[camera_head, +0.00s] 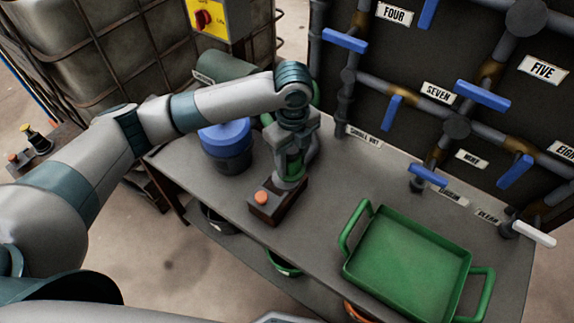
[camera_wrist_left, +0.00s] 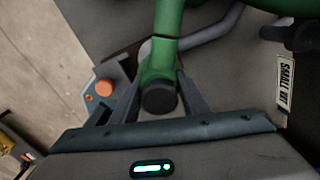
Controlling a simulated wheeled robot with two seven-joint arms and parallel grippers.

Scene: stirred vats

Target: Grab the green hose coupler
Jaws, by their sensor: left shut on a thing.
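The green hose coupler (camera_head: 293,167) is upright between the fingers of my left gripper (camera_head: 291,158) at the back middle of the grey table, and the gripper and wrist partly hide it. In the left wrist view the coupler (camera_wrist_left: 164,45) runs down between the two dark fingers of the gripper (camera_wrist_left: 160,72), which are shut on it, and its round dark end (camera_wrist_left: 159,97) faces the camera. A grey collar or pipe meets it there. My right gripper is not in view.
A dark box with an orange button (camera_head: 262,198) stands just in front of the gripper. A blue-lidded pot (camera_head: 226,138) is to the left. An empty green tray (camera_head: 408,258) lies at the right. A pipe panel with blue valve handles (camera_head: 482,95) rises behind the table.

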